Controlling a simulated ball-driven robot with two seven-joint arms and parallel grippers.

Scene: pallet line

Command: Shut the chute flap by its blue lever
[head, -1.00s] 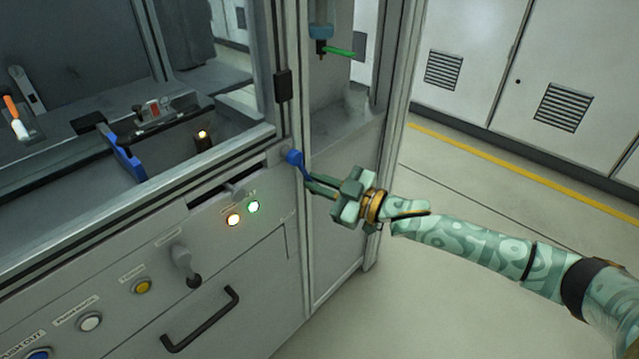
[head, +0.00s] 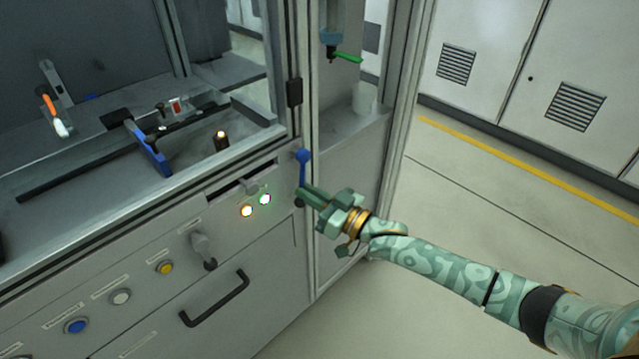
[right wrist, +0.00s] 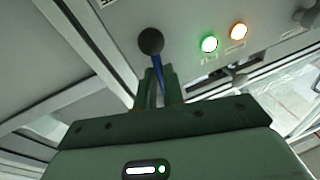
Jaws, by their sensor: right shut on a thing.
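The blue lever (head: 303,171) is on the front panel by the cabinet's corner post. Its round blue hub is at the top, and its arm hangs nearly straight down to a dark ball end. My right gripper (head: 308,193) comes from the right and is shut on the lever's arm just above the ball. In the right wrist view the fingers (right wrist: 158,88) close around the blue arm (right wrist: 157,76), with the dark ball (right wrist: 150,41) beyond the tips. I cannot make out the chute flap for certain. My left gripper is not in view.
Left of the lever are a dark slot (head: 232,189), a lit green lamp (head: 265,199) and an orange lamp (head: 247,211). A grey handle (head: 203,250) and black drawer pull (head: 214,299) stick out below. The floor at right is clear.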

